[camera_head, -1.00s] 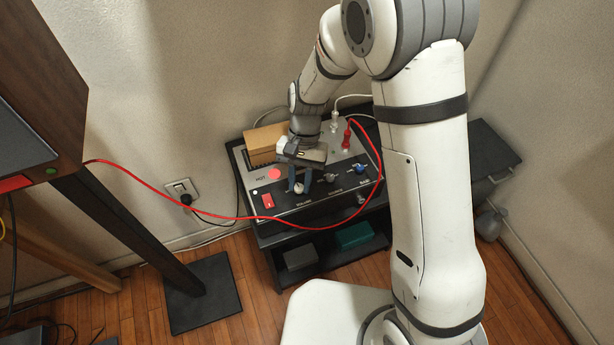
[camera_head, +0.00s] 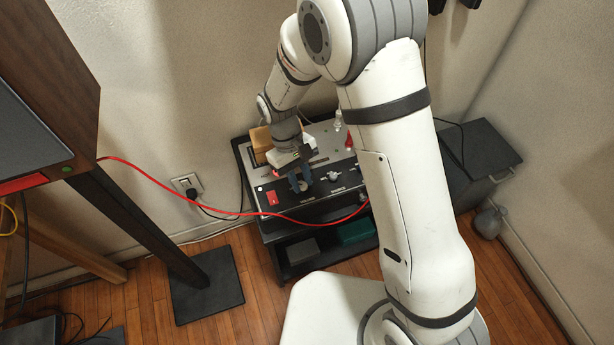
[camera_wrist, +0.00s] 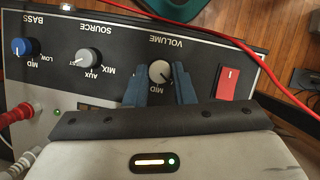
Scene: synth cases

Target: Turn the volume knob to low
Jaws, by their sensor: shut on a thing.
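The volume knob (camera_wrist: 160,72) is a small pale round knob under the upside-down VOLUME label in the wrist view. It sits between the two dark blue fingers of my gripper (camera_wrist: 160,80), which is shut on it. MID is readable on its near side; the pointer's exact direction is hard to tell, and other marks are hidden by the fingers. In the head view my gripper (camera_head: 300,180) reaches down to the front panel of the grey and black unit (camera_head: 318,200), with the knob (camera_head: 303,186) partly visible between its fingers.
A grey source knob (camera_wrist: 86,60) and a blue bass knob (camera_wrist: 21,46) are on one side, a red switch (camera_wrist: 228,82) on the other. A red cable (camera_head: 225,212) crosses in front of the unit. A wooden box (camera_head: 261,140) stands behind my gripper.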

